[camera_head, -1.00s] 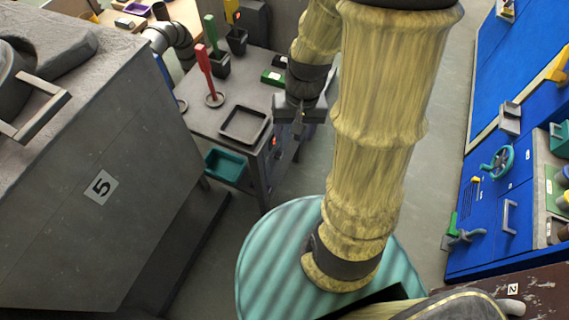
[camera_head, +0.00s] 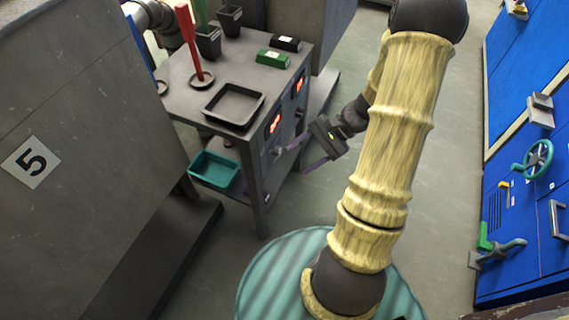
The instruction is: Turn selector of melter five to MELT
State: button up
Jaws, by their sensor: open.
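A big grey cabinet with a "5" label (camera_head: 31,162) fills the left side. Beside it, a grey metal bench has a side panel (camera_head: 256,157) with lit red displays (camera_head: 275,124) and small knobs. A selector knob (camera_head: 277,151) sits below the nearer display; its setting is too small to read. No MELT marking is legible. My gripper (camera_head: 291,161) is open, its fingers pointing left toward this panel near the nearer knob. One finger lies close to the knob in the picture; I cannot tell whether they touch. Nothing shows held.
On the bench stand a dark tray (camera_head: 212,111), a red-handled tool (camera_head: 190,45), dark pots and a green block (camera_head: 273,58). A teal bin (camera_head: 214,171) sits low at the bench front. Blue cabinets (camera_head: 505,205) with a handwheel stand right.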

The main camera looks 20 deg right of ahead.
aim_at(281, 152)
jog(key=w+d+f+m+t+y+b, duration=0.1)
jog(key=w+d+f+m+t+b, duration=0.1)
jog(key=d+f+m+t+b, duration=0.2)
jog(key=w+d+f+m+t+y+b, duration=0.1)
jog(key=w+d+f+m+t+b, duration=0.1)
jog(key=d+f+t+b, duration=0.5)
notch_tip(281, 152, down, 9)
jog(key=d+m+b, duration=0.1)
jog(key=d+b, duration=0.1)
jog(key=b, duration=0.3)
jog(key=shift+w+d+r+m+t+y, duration=0.15)
jog(key=shift+w+d+m+t+y, duration=0.15)
jog(key=shift+d+m+y, duration=0.1)
jog(key=shift+a, duration=0.15)
jog(key=b+x, duration=0.4)
jog(key=x, duration=1.3)
jog(key=shift+w+a+b, duration=0.1)
jog(key=shift+a+b, duration=0.05)
jog(key=shift+b, duration=0.2)
jog(key=c, duration=1)
